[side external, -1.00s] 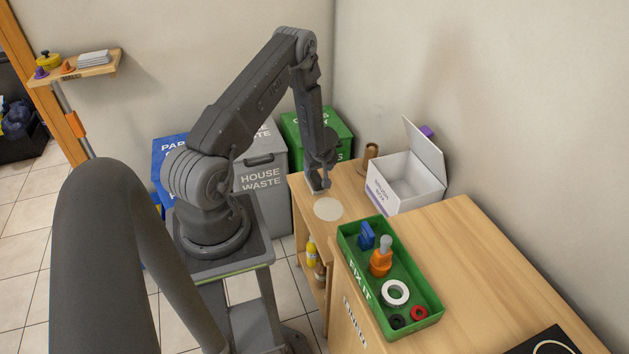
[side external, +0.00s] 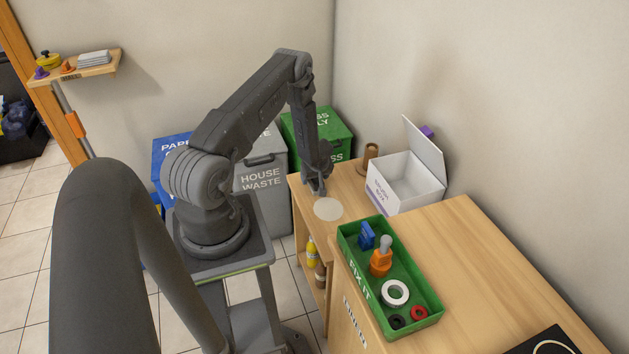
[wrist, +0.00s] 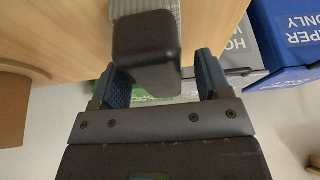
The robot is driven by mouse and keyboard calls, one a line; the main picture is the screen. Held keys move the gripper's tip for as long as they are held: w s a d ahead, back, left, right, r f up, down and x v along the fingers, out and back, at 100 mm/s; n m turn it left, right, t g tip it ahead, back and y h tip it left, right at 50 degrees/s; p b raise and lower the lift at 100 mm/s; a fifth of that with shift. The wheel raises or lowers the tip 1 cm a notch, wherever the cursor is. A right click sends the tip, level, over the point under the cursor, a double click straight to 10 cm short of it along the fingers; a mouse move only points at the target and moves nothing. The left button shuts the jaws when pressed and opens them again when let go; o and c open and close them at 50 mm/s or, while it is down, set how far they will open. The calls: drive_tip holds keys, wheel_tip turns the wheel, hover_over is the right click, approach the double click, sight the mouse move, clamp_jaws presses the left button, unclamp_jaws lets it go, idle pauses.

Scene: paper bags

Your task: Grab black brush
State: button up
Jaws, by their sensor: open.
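A dark block with a pale grey ribbed part (wrist: 147,45), which looks like the black brush, shows at the top middle of the wrist view. Its lower end lies between the two fingers of my gripper (wrist: 160,82), with a gap on either side. My gripper is open. In the side view my gripper (side external: 317,189) is low over the far left corner of the wooden counter. There the brush is hidden or too small to make out.
A pale round disc (side external: 328,209) lies just in front of my gripper. An open white box (side external: 404,184) and a brown cylinder (side external: 370,158) stand to the right. A green tray (side external: 425,270) with several items is nearer. Waste bins (side external: 262,185) stand beside the counter.

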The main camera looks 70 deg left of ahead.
drive_tip(key=shift+f, duration=0.25)
idle(0.3)
drive_tip(key=c, duration=1)
drive_tip(key=shift+r, duration=0.1)
